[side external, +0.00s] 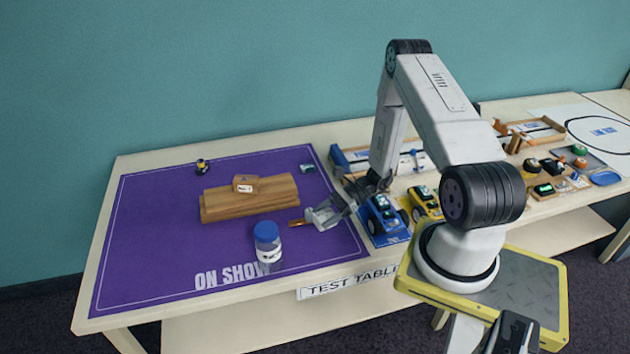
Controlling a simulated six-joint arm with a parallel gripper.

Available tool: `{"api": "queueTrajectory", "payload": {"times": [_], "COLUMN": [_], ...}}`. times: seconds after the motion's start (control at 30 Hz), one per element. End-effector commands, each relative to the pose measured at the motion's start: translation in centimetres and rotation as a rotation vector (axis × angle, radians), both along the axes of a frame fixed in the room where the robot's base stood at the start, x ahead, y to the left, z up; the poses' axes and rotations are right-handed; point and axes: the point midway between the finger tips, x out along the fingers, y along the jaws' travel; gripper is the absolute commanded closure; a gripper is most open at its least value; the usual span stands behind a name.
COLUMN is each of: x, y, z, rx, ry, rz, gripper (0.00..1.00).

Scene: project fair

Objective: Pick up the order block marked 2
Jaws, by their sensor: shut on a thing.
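My gripper (312,217) is low over the right part of the purple mat, with its fingers pointing left. It is shut on a small orange-brown piece (299,222), of which only a narrow part shows at the fingertips. No number can be read on this piece, so I cannot tell if it is the order block marked 2. A wooden block (245,179) with a white label sits on top of a long stepped wooden stand (225,208), left of my gripper. Its label is too small to read surely.
A clear jar with a blue lid (266,236) stands in front of the stand on the purple mat (150,240). A small dark-and-yellow item (201,166) is at the back. Blue (383,215) and yellow (425,203) toy vehicles stand right of the mat. The mat's left side is clear.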

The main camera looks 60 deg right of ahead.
Motion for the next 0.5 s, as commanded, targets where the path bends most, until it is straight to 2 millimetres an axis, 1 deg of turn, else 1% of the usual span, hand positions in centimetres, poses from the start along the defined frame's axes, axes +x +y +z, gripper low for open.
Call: {"api": "queueTrajectory", "payload": {"times": [0.03, 0.2, 0.33, 0.5], "x": [0.0, 0.0, 0.0, 0.0], "y": [0.0, 0.0, 0.0, 0.0], "z": [0.7, 2.4, 3.2, 3.6], "rx": [-0.001, -0.001, -0.001, 0.0], "ry": [-0.001, -0.002, -0.001, 0.0], "rz": [0.0, 0.0, 0.0, 0.001], "gripper": [0.95, 0.95, 0.95, 0.95]}}
